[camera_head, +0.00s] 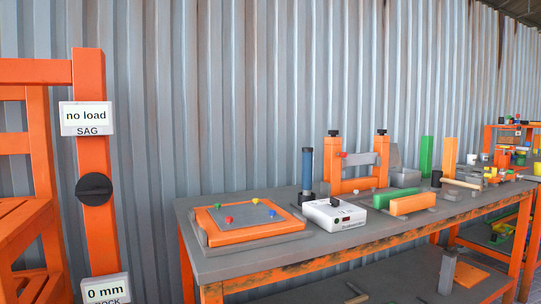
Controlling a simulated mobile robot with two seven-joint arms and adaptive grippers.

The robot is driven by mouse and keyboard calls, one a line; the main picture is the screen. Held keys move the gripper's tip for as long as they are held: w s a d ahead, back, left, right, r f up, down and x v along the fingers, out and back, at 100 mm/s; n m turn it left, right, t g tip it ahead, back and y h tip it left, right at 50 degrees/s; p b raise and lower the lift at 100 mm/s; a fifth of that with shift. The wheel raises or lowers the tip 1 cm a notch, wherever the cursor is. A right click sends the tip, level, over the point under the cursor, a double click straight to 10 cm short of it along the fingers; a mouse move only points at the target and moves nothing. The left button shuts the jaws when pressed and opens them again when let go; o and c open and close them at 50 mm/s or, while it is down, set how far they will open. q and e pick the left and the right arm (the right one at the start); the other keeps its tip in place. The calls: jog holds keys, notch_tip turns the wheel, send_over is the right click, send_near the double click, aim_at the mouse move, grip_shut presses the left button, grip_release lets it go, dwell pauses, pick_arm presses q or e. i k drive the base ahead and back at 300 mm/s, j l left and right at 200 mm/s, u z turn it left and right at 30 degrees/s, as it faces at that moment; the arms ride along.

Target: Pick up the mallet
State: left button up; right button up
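What looks like the mallet lies toward the right part of the workbench: a tan wooden handle (462,183) runs from beside a black cylindrical head (437,178). It is small in the view, and I cannot tell for certain that the two are joined. Neither my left gripper nor my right gripper shows in the head view.
The orange-framed grey workbench (250,265) carries an orange board (240,232) with coloured knobs, a white box (334,214), a blue cylinder (307,168), an orange fixture (357,183) and green and orange bars. An orange rack (95,170) with signs stands left.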

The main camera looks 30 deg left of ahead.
aim_at(437, 180)
jog(key=u, duration=0.4)
jog(key=i+l+u, duration=0.1)
jog(key=i+l, duration=0.5)
jog(key=l, duration=0.2)
jog(key=i+l+u, duration=0.15)
jog(key=i+l, duration=0.15)
jog(key=i+l+u, duration=0.1)
jog(key=l, duration=0.35)
jog(key=i+l+u, duration=0.15)
jog(key=l, duration=0.3)
jog(key=i+l+u, duration=0.1)
jog(key=i+l, duration=0.15)
jog(key=l, duration=0.2)
jog(key=i+l+u, duration=0.1)
jog(key=l, duration=0.4)
jog(key=i+l+u, duration=0.15)
jog(key=l, duration=0.35)
jog(key=l+u, duration=0.25)
jog(key=l, duration=0.85)
jog(key=k+l, duration=0.1)
jog(key=l, duration=0.35)
jog(key=k+l+u, duration=0.1)
jog(key=l, duration=0.3)
jog(key=k+l+u, duration=0.1)
jog(key=l, duration=0.35)
jog(key=k, duration=0.05)
